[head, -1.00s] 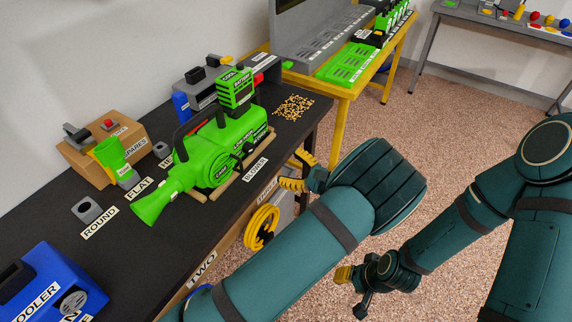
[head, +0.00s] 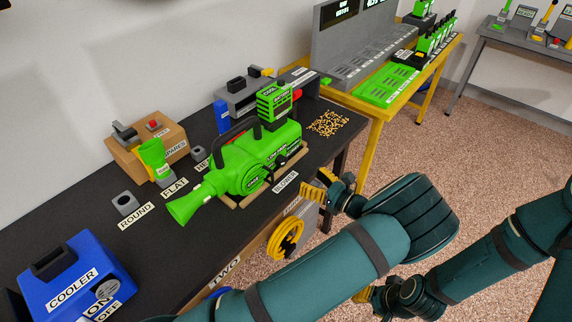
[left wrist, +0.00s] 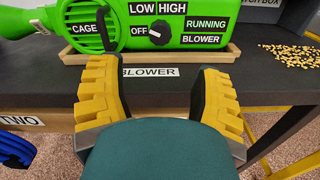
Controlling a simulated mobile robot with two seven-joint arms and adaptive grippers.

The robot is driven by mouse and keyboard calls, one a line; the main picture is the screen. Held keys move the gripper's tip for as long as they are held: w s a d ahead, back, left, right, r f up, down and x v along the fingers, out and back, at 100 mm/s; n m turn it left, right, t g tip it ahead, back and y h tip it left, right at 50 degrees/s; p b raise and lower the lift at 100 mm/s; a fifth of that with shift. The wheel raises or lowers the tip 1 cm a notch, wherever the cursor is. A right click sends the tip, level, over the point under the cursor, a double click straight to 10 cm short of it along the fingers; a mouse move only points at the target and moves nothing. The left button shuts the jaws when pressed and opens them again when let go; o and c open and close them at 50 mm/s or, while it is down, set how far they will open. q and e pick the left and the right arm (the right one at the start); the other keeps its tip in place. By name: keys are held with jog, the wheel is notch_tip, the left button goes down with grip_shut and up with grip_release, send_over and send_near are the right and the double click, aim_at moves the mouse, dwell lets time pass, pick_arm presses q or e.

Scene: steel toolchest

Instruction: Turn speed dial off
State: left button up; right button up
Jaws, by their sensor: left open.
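The green blower (head: 255,160) lies in a wooden cradle on the dark bench. The speed dial (left wrist: 159,33) is a dark knob with a pale pointer mark on the blower's side, among the labels OFF, LOW and HIGH. Its exact setting is hard to read. My left gripper (head: 325,188) is beside the bench's front edge, in front of the blower. In the left wrist view its yellow-padded fingers (left wrist: 160,95) are spread wide and empty, with the dial beyond and between them, apart from it.
A blue cooler (head: 75,275) stands at the bench's near left. A cardboard spares box (head: 145,148), a green nozzle (head: 153,155) and scattered yellow pellets (head: 330,122) are on the bench. A yellow-framed table (head: 375,112) adjoins the far end. A yellow hose coil (head: 286,240) hangs below the bench front.

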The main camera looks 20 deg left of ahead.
aim_at(284, 164)
pick_arm(q)
jog(key=b+x, duration=0.1)
jog(key=x, duration=0.8)
jog(key=shift+w+a, duration=0.1)
jog(key=shift+a, duration=0.25)
grip_shut()
